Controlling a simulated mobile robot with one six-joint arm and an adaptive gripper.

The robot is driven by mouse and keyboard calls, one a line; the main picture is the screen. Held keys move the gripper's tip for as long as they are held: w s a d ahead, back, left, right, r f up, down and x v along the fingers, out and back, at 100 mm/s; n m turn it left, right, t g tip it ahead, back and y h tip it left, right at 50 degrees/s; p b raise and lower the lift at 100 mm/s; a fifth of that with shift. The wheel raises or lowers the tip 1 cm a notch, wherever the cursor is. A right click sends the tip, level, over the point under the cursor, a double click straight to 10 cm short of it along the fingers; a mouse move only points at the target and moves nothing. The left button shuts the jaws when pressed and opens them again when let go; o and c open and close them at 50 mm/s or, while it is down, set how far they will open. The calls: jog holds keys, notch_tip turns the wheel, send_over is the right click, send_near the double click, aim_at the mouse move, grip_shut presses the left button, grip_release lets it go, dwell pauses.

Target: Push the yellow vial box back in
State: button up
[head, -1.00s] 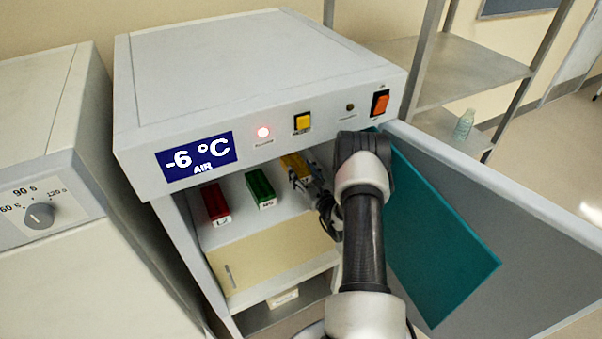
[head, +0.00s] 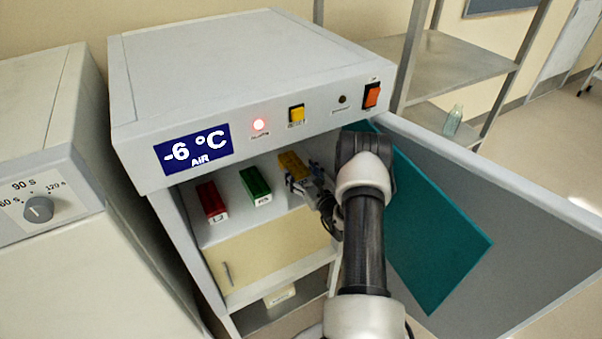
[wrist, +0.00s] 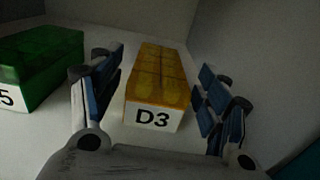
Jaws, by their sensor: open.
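The yellow vial box (head: 292,165) stands on the upper shelf inside the open cabinet, right of the green and red boxes. In the wrist view the yellow box (wrist: 158,82) shows its white front label, D3. My gripper (head: 306,187) is at its front end. In the wrist view my open gripper (wrist: 160,95) has one blue-padded finger on each side of the box, with gaps visible at both sides. The box is not gripped. Whether the gripper's palm touches the label end cannot be told.
The green box (head: 255,185) and red box (head: 211,201) stand to the left on the same shelf (head: 240,225). The cabinet door (head: 500,210) with its teal panel (head: 432,235) stands open at right, close to my arm. A beige drawer front (head: 270,252) is below.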

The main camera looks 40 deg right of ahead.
dwell(0.3)
jog(key=v, duration=0.7)
jog(key=shift+s, duration=0.25)
dwell(0.3)
